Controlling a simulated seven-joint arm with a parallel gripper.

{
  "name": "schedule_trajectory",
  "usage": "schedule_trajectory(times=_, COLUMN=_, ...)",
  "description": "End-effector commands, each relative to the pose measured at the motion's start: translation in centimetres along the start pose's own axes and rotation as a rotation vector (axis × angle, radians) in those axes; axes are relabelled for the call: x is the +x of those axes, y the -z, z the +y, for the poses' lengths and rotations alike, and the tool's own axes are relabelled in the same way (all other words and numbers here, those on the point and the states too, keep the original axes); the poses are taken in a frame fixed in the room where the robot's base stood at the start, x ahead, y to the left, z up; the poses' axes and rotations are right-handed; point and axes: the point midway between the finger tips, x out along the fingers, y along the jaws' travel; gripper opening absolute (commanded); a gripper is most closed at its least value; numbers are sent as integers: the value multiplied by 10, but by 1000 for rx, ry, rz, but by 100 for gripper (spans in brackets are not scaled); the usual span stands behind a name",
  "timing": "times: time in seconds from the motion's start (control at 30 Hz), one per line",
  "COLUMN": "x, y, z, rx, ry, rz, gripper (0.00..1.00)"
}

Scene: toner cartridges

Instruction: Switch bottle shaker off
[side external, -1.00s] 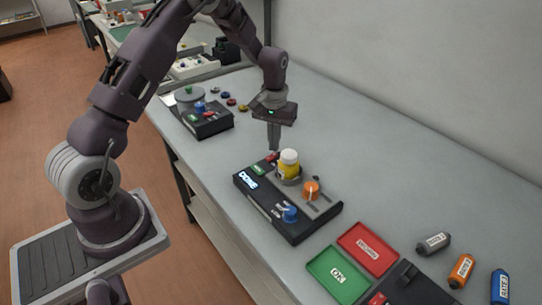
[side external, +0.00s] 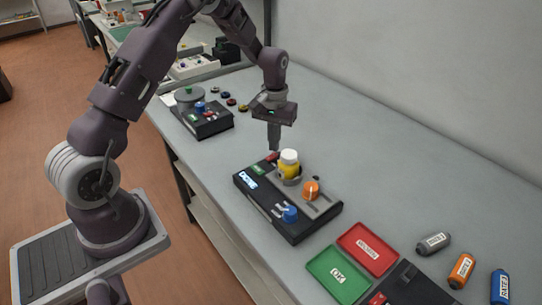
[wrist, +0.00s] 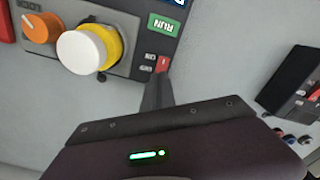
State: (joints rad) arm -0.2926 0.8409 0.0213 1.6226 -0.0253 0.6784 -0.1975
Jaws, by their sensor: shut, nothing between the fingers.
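The bottle shaker (side external: 290,225) is a black and grey box on the bench, with "DONE" lit on its front display. A yellow bottle (side external: 289,170) with a white cap stands upright in its holder; it also shows in the wrist view (wrist: 88,48). The red power switch (wrist: 163,63) sits beside the green RUN label (wrist: 163,25), with small markings next to it. My gripper (side external: 274,148) is shut and empty, pointing down at the shaker's far end. In the wrist view, its fingertips (wrist: 159,78) are right beside the switch; contact cannot be told.
The shaker carries an orange knob (side external: 311,190) and a blue knob (side external: 290,214). A second black device (side external: 205,120) stands farther back. Green (side external: 338,274) and red (side external: 367,249) trays and several cartridges (side external: 461,270) lie at the right. Bench between shaker and wall is clear.

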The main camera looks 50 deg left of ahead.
Motion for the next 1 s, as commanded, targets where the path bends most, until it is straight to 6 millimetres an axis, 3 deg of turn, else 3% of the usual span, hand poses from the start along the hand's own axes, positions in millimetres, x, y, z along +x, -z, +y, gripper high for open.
schedule_trajectory(times=1.0, x=15, y=0, z=0, rx=0, ry=0, rz=-1, gripper=0)
